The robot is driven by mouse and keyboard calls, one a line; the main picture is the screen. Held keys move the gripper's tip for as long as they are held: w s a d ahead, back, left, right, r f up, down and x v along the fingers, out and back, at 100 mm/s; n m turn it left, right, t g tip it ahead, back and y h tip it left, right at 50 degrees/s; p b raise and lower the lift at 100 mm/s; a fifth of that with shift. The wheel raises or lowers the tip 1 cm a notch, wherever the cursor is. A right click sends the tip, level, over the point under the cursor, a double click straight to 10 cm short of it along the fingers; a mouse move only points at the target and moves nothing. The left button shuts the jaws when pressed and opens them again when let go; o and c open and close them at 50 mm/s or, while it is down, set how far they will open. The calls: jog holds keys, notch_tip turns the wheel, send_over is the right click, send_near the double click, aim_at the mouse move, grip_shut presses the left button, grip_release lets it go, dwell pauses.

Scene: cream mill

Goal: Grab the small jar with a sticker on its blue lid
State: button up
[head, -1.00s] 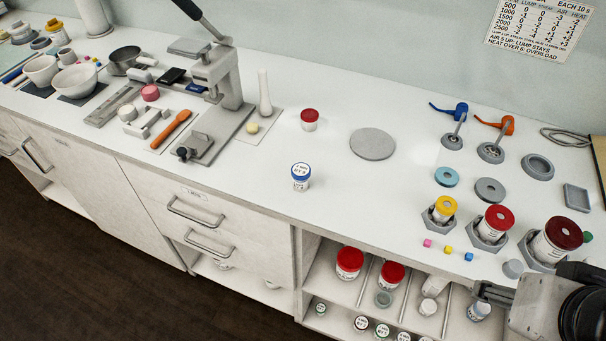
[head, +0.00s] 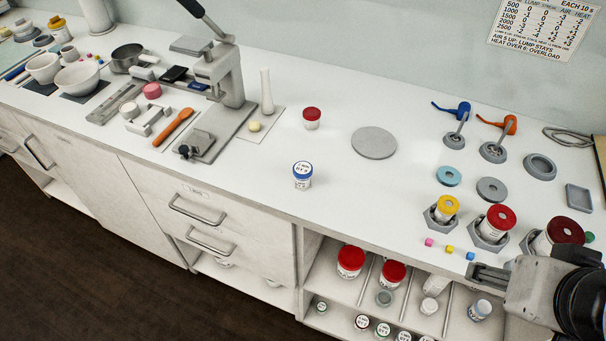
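The small jar (head: 302,176) is white with a blue-rimmed lid that carries a white sticker with dark writing. It stands upright near the front edge of the white counter, left of the middle. My gripper (head: 474,274) is at the lower right, in front of the counter's front edge and pointing left. It is well apart from the jar. Nothing shows in its grasp, and its finger opening is too small to tell.
A red-lidded jar (head: 312,118) stands behind the blue-lidded one, and a grey disc (head: 374,143) lies to its right. Jars in hexagonal holders, such as the yellow-lidded one (head: 446,208), stand near my gripper. A press (head: 218,95) stands left. Counter around the blue-lidded jar is clear.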

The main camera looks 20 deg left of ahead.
aim_at(297, 175)
jog(key=w+a+r+m+t+y, duration=0.1)
jog(key=w+a+t+y, duration=0.15)
jog(key=w+a, duration=1.15)
jog(key=w+a+t+y, duration=0.2)
jog(key=w+a+t, duration=0.2)
jog(key=w+a, duration=1.05)
jog(key=s+a+f+t+h, duration=0.1)
jog(key=s+a+f+h, duration=0.1)
jog(key=a+f, duration=0.1)
jog(key=s+a+f+m+t+h, duration=0.1)
jog(key=s+a+f+h, duration=0.1)
jog(key=a+f, duration=0.2)
jog(key=s+a+f+m+t+h, duration=0.1)
jog(key=s+a+f+h, duration=0.1)
jog(key=s+a+f, duration=0.1)
jog(key=shift+a+f, duration=0.3)
jog(key=shift+f, duration=0.4)
jog(key=shift+a+f, duration=0.25)
jog(key=shift+f, duration=0.45)
jog(key=s+f, duration=0.1)
jog(key=s, duration=0.1)
jog(key=s+f+t+h, duration=0.1)
jog(key=s+f, duration=0.1)
jog(key=s, duration=0.1)
jog(key=s+f+t+h, duration=0.1)
jog(key=s, duration=0.2)
jog(key=shift+s+a+f+n+h, duration=0.15)
jog(key=shift+a+f+n+h, duration=0.1)
jog(key=shift+f+n, duration=0.1)
